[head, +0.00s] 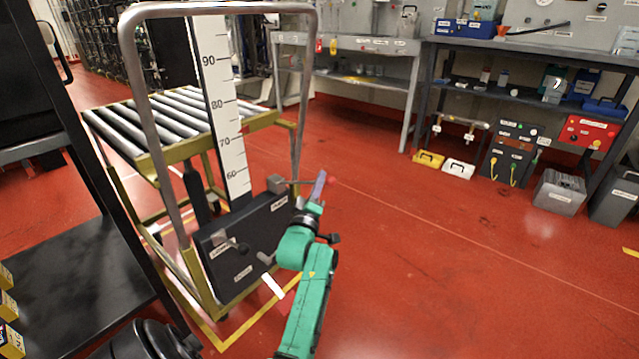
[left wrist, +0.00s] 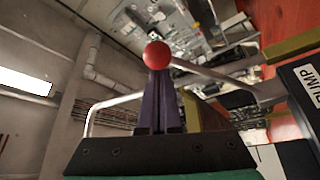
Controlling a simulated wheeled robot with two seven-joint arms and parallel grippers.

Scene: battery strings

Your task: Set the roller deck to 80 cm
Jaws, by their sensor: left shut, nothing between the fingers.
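The roller deck (head: 165,115), grey rollers in a yellow frame, stands at the left in the head view. A white height scale (head: 222,104) marked 60 to 90 rises in front of it. I cannot read the exact deck height. Below the scale is a black panel (head: 248,240) with a handle (head: 233,245) and small labels. A lever with a red knob (head: 331,180) sticks out at its upper right. My left gripper (head: 318,188) is shut and empty beside the knob. In the left wrist view the red knob (left wrist: 157,55) appears at the fingertips; contact is unclear.
A grey tubular push frame (head: 138,75) arches around the scale. A black shelf (head: 75,280) stands close at the left. Workbenches (head: 510,45) line the back, with boxes (head: 560,190) on the floor. Open red floor (head: 450,270) lies to the right.

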